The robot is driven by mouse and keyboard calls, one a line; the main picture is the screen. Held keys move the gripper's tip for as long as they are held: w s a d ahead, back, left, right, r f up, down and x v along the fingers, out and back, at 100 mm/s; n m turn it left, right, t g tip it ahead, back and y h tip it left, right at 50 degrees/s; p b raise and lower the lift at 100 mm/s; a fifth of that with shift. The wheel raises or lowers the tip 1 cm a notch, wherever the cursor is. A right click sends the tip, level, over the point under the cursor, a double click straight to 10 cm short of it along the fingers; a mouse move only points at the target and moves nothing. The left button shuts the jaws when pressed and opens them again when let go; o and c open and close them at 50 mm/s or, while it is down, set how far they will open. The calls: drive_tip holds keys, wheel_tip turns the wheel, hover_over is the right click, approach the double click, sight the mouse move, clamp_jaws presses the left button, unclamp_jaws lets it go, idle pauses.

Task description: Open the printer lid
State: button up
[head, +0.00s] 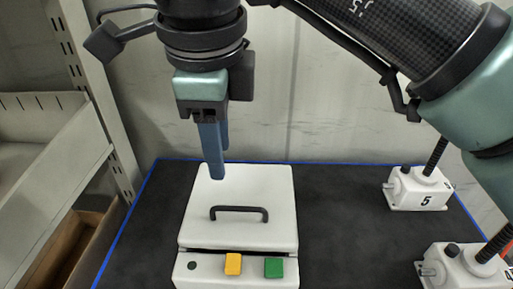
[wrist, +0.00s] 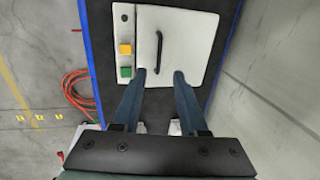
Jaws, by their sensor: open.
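The printer (head: 205,271) is a white box on the dark mat, with a yellow button (head: 233,264) and a green button (head: 274,267) on its front. Its lid (head: 262,188) lies flat and closed, with a black bar handle (head: 239,209) across the middle. My gripper (head: 217,172) points down over the back left part of the lid, behind the handle and apart from it. In the wrist view my gripper (wrist: 163,78) is open, its two blue fingers spread with nothing between them. The handle (wrist: 159,52) shows there just beyond the fingertips. How high the fingertips are above the lid is hard to tell.
A white screw jack marked 5 (head: 418,189) stands right of the printer, and another jack (head: 459,268) stands nearer at the lower right. A grey shelf (head: 60,140) is on the left. A wall (head: 310,110) rises behind the mat. The mat (head: 335,215) between printer and jacks is clear.

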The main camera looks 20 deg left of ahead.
sight(234, 207)
drive_tip(key=x, duration=0.4)
drive_tip(key=p+x, duration=0.1)
drive_tip(key=x, duration=0.3)
drive_tip(key=d+p+x, duration=0.1)
drive_tip(key=x, duration=0.4)
clamp_jaws()
idle(1.1)
